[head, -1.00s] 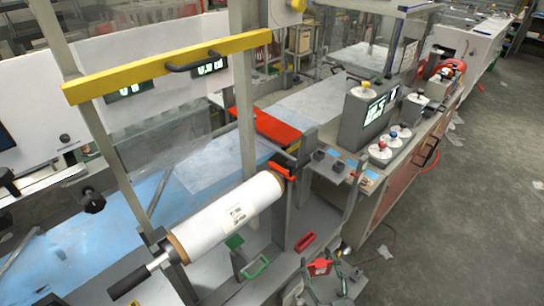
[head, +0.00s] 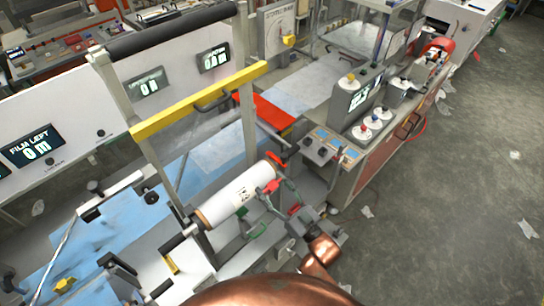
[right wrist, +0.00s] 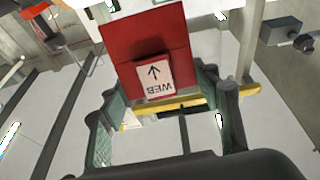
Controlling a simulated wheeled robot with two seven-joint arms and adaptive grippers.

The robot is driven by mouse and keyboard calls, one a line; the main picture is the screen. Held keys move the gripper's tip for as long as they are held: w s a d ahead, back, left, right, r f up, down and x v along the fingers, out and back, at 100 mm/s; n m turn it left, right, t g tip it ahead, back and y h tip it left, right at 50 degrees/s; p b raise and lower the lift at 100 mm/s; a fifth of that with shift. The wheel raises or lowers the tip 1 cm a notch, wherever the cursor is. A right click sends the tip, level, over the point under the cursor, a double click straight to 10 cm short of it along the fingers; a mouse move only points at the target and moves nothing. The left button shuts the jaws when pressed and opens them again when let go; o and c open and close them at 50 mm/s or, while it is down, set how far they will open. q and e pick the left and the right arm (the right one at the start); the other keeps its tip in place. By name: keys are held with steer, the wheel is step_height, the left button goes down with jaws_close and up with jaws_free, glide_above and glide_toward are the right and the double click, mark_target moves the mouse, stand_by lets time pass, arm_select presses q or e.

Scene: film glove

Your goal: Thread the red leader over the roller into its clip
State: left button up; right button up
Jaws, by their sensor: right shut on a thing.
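The red leader (right wrist: 145,38), with a white "WEB" arrow label, fills the upper middle of the right wrist view. In the head view the small red leader piece (head: 269,186) overlaps the right end of the white film roll (head: 232,198). My right gripper (head: 280,187) is shut on it; its green-padded fingers (right wrist: 160,92) flank the leader in the wrist view. A dark roller (head: 170,28) lies across the upright posts, high at upper left and well above the gripper. I cannot make out the clip for certain. My left gripper is not identifiable.
A yellow crossbar (head: 200,99) spans the posts between the gripper and the dark roller. A red panel (head: 262,114) lies behind the film roll. A control console (head: 355,105) stands to the right. The grey floor (head: 460,200) at right is mostly open.

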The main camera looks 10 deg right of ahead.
steer(key=shift+y, duration=0.6)
steer(key=r+p, duration=0.1)
steer(key=r, duration=0.1)
steer(key=r+p, duration=0.3)
steer(key=shift+w+a+r, duration=0.1)
steer(key=shift+w+r, duration=0.25)
steer(key=shift+w+r+p, duration=0.1)
steer(key=shift+r+p, duration=0.2)
arm_select(q)
step_height(320, 180, up, 6)
steer(key=s, duration=0.2)
steer(key=shift+s, duration=0.3)
steer(key=shift+w+d, duration=0.1)
arm_select(e)
steer(key=shift+f, duration=0.15)
arm_select(q)
steer(key=shift+w+f+b, duration=0.15)
steer(key=shift+f+b, duration=0.85)
steer(key=shift+w+f+b, duration=0.1)
steer(key=shift+f+b, duration=0.85)
steer(key=shift+b, duration=0.05)
arm_select(e)
steer(key=w+a+f, duration=0.2)
steer(key=w+f, duration=0.2)
steer(key=shift+a+f, duration=0.4)
